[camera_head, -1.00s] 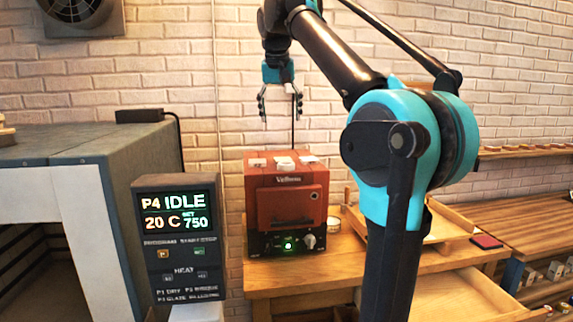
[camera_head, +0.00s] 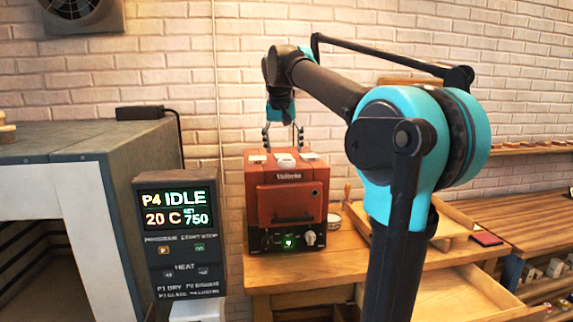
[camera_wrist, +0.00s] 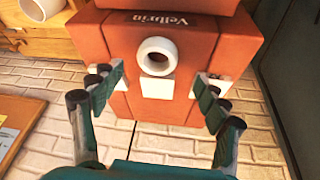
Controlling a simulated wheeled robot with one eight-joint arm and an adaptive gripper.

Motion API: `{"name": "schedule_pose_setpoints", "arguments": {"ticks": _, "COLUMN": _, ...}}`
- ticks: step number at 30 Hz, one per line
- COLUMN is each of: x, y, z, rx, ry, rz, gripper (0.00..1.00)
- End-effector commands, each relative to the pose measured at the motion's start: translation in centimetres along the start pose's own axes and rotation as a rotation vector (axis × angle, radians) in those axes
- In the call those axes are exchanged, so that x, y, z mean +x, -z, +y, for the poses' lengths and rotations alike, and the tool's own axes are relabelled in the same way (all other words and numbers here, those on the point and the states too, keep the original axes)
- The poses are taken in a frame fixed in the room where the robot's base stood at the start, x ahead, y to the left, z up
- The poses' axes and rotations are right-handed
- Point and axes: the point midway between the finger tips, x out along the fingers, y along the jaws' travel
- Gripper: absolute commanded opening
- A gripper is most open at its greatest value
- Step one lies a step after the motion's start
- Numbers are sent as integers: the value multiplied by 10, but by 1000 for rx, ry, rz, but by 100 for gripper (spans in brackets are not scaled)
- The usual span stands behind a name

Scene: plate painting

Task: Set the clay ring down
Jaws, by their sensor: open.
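The white clay ring (camera_wrist: 157,43) shows in the wrist view, at the orange-red kiln (camera_wrist: 112,62) and over a white block (camera_wrist: 157,88). In the head view a pale piece (camera_head: 285,162), likely the ring, is in the middle of the kiln's top (camera_head: 270,172). My gripper (camera_wrist: 158,80) is open, with one finger on each side of the ring and a visible gap between. In the head view my gripper (camera_head: 282,143) hangs just above the kiln, pointing down.
More white blocks (camera_head: 257,158) lie on the kiln's top. A large grey kiln (camera_head: 100,140) and its control panel (camera_head: 178,235) stand at left. A brick wall (camera_head: 210,60) is close behind. A wooden table (camera_head: 345,262) carries the red kiln and a white cup (camera_head: 333,222).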

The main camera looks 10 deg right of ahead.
Motion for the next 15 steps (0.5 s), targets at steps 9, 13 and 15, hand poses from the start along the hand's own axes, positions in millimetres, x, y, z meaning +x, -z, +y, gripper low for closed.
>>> {"name": "schedule_pose_setpoints", "arguments": {"ticks": 9, "x": 41, "y": 2, "z": 4, "rx": 0, "ry": 0, "rz": 0, "gripper": 75}}
{"name": "schedule_pose_setpoints", "arguments": {"ticks": 13, "x": 46, "y": 2, "z": 4, "rx": 0, "ry": 0, "rz": 0, "gripper": 75}}
{"name": "schedule_pose_setpoints", "arguments": {"ticks": 15, "x": 46, "y": 2, "z": 4, "rx": 0, "ry": 0, "rz": 0, "gripper": 75}}
